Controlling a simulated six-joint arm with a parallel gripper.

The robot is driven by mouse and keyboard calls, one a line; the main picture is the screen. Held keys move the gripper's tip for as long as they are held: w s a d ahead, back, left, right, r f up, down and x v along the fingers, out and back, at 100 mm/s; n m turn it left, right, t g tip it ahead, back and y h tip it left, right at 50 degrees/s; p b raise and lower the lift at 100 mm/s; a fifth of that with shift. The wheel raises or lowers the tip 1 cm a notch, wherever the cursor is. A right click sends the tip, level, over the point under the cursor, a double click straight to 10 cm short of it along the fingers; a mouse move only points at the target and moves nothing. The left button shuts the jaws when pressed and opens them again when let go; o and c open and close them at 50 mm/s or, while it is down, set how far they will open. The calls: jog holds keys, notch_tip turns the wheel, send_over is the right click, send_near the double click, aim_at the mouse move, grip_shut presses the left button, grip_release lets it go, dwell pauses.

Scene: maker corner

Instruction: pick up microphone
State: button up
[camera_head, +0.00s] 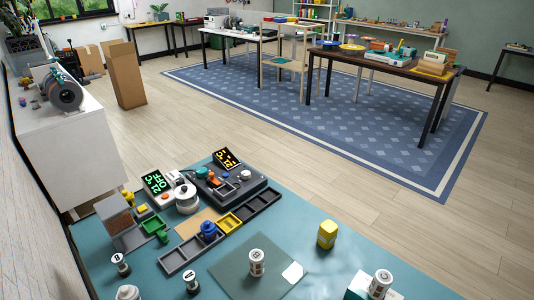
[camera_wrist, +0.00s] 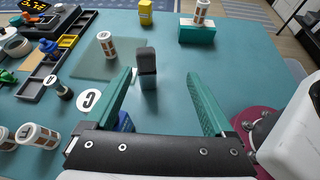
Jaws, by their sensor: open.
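My gripper (camera_wrist: 157,88) shows in the wrist view with its two green fingers spread wide and nothing between them. A blue object (camera_wrist: 125,122) is partly hidden behind the left finger. In the head view neither my gripper nor the grey object shows.
A labelled white-and-brown canister (camera_wrist: 106,44) stands on a green-grey mat (camera_head: 233,279). Another stands on a teal-and-white box (camera_wrist: 197,33) at the back. A yellow container (camera_head: 327,234) stands behind the mat. Trays (camera_head: 263,201) and devices fill the left. Bare table lies right of the grey object.

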jog(key=w+d+f, duration=0.2)
jog(key=w, duration=0.1)
jog(key=w+d+f+n+t, duration=0.1)
jog(key=w+f, duration=0.1)
jog(key=w, duration=0.2)
jog(key=w+d+f+n+y, duration=0.1)
jog(key=w+d+f, duration=0.1)
jog(key=w+f, duration=0.1)
jog(key=shift+w+d+f, duration=0.1)
jog(key=shift+w+d, duration=0.2)
jog(key=shift+w, duration=0.45)
jog(key=shift+t, duration=0.3)
grip_shut()
